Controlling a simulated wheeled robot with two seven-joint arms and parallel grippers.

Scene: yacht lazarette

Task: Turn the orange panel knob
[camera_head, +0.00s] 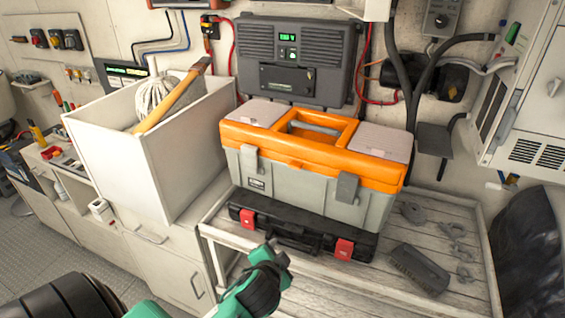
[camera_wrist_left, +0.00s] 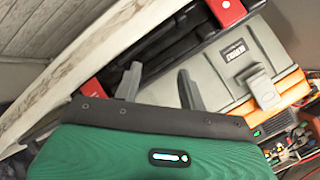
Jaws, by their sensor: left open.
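I cannot make out for certain which part is the orange panel knob. A small orange-red part (camera_head: 210,28) sits on a dark switch on the back wall, left of the grey power unit. Several dark switches with reddish knobs (camera_head: 56,39) sit on a wall panel at the far left. My left gripper (camera_head: 277,254) is in front of the black case, far from both. In the left wrist view, its two grey fingers (camera_wrist_left: 158,83) stand apart with nothing between them. My right gripper is not in view.
An orange and grey toolbox (camera_head: 300,190) stands on a black case with red latches (camera_head: 290,236) on a slatted bench (camera_head: 330,292). A white bin (camera_head: 110,148) holds rope and a wooden handle. A grey power unit (camera_head: 262,78) hangs behind. A brush (camera_head: 418,268) and shackles lie right.

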